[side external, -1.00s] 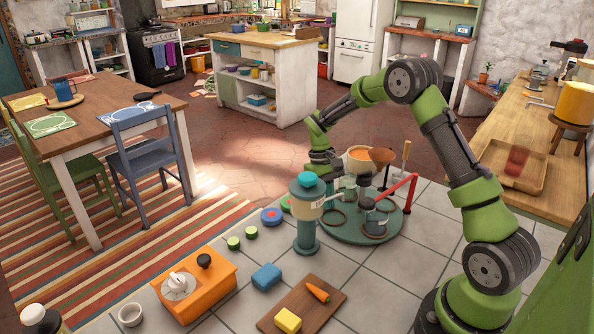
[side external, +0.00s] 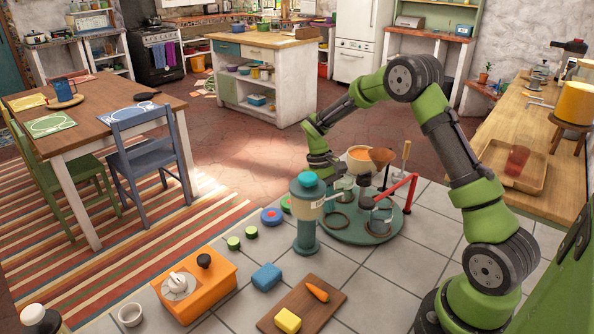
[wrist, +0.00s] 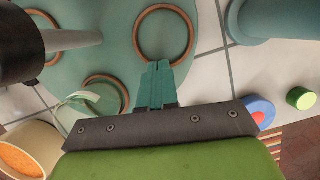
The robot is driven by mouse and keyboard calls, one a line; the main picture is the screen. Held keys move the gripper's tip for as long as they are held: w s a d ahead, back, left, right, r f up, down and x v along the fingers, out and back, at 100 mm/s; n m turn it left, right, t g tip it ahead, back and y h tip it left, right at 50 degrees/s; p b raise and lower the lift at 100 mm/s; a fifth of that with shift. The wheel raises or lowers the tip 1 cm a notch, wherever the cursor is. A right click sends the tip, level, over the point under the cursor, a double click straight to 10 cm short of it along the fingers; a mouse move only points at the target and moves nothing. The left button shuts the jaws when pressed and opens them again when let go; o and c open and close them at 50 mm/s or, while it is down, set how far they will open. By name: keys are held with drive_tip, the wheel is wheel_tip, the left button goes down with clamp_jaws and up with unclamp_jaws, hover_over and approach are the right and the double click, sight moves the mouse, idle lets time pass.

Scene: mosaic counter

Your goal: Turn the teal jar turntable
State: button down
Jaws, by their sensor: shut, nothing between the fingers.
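In the wrist view the turntable (wrist: 110,60) fills the upper left, with a brown ring (wrist: 138,40) just beyond my fingertips. My gripper (wrist: 158,68) is shut and empty, its teal fingers together over the disc near its edge. I cannot tell whether they touch it. In the side view my gripper (side external: 337,186) is partly hidden behind a cream-and-teal canister.
The tall canister (side external: 306,236) stands close beside the turntable. A red bar (side external: 398,190) rises over its right side. A blue-and-red disc (side external: 271,216) and green cylinders (side external: 251,232) lie to the left. An orange box (side external: 196,287) and chopping board (side external: 302,303) are in front.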

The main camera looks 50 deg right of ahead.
drive_tip(key=shift+s+a+n+h, duration=0.4)
drive_tip(key=shift+s+a+n, duration=0.25)
drive_tip(key=shift+n, duration=0.55)
idle(1.8)
idle(0.6)
